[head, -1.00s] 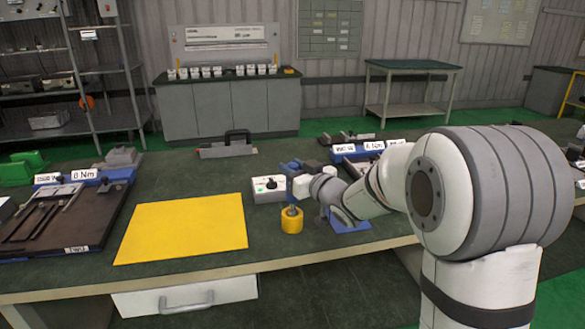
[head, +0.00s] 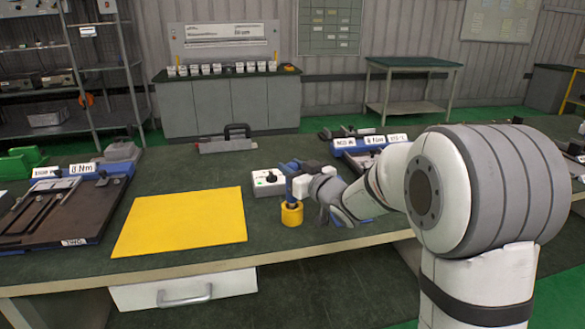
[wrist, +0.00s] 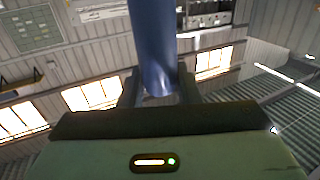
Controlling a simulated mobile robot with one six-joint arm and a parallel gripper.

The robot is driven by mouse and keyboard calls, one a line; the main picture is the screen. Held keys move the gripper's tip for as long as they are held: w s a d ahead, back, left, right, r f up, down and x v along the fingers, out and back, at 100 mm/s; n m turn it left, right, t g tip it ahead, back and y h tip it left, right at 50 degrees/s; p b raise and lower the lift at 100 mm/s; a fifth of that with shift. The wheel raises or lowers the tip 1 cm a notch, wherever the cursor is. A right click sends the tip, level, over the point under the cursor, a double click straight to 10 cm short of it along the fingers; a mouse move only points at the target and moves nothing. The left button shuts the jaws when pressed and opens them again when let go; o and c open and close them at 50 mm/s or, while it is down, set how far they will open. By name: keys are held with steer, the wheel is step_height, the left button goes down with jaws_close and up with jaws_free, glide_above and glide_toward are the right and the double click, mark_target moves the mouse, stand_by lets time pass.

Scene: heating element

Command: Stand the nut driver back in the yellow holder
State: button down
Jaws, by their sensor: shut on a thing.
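The yellow holder (head: 292,214) is a small round cup standing on the green workbench near its front edge. My gripper (head: 293,180) is over the holder, shut on the blue nut driver (head: 291,198). The nut driver is upright, and its lower end meets the holder's top; how deep it sits inside I cannot tell. In the wrist view the blue handle of the nut driver (wrist: 152,45) stands between the two grey fingers (wrist: 160,88). The gripper hides part of the nut driver in the head view.
A white box with a black knob (head: 268,181) stands just behind the holder. A yellow mat (head: 180,222) lies to the left. The bench front edge is close.

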steer(key=shift+f+b, duration=0.45)
steer(key=shift+f, duration=0.05)
steer(key=c, duration=1)
jaws_free()
steer(key=shift+f, duration=0.1)
steer(key=v, duration=0.7)
steer(key=shift+s+d, duration=0.25)
steer(key=shift+s, duration=0.1)
